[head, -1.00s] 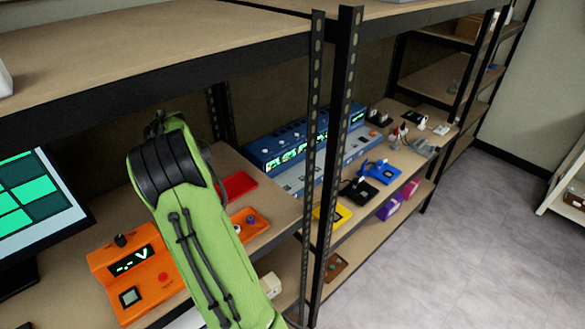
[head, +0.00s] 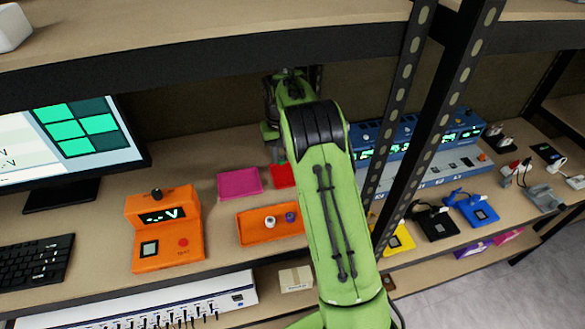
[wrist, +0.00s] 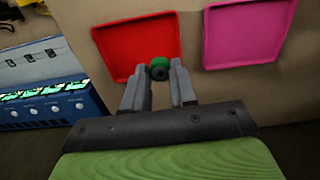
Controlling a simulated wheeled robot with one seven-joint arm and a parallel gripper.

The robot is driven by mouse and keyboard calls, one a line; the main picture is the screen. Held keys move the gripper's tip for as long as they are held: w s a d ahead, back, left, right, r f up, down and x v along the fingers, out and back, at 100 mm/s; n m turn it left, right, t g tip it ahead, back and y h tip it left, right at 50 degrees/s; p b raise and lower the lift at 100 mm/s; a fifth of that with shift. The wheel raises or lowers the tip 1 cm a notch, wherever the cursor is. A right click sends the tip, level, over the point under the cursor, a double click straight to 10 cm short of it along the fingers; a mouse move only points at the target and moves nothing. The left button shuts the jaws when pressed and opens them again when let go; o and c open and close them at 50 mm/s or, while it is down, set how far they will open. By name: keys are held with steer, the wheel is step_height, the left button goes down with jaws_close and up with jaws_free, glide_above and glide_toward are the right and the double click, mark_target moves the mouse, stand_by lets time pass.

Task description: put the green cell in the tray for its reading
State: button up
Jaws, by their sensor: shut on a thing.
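My gripper (wrist: 161,77) is shut on the green cell (wrist: 160,65), a small round piece held between the fingertips in the wrist view. The cell shows in front of the edge of the red tray (wrist: 133,50), which looks empty. The empty pink tray (wrist: 247,34) is beside it. In the head view the red tray (head: 282,175) is partly covered by my arm, and the pink tray (head: 240,182) lies left of it. The orange reader (head: 168,240) shows dashes and a V. My arm hides the cell and fingertips in the head view.
An orange tray (head: 255,236) in front holds a white and a purple cell. A monitor (head: 75,135) and keyboard (head: 36,259) are at the left. Shelf posts (head: 405,125) stand right of my arm, with a blue instrument (head: 400,135) behind. The shelf above limits height.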

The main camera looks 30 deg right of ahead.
mark_target(283, 175)
step_height(283, 175, down, 6)
steer(key=shift+d+r, duration=0.1)
steer(key=shift+r, duration=0.1)
steer(key=shift+f, duration=0.2)
steer(key=o, duration=0.5)
steer(key=shift+o, duration=0.2)
steer(key=shift+r, duration=0.1)
step_height(283, 175, up, 12)
steer(key=shift+r+p, duration=0.2)
steer(key=shift+p, duration=0.3)
steer(key=shift+s+f, duration=0.1)
steer(key=shift+f, duration=0.05)
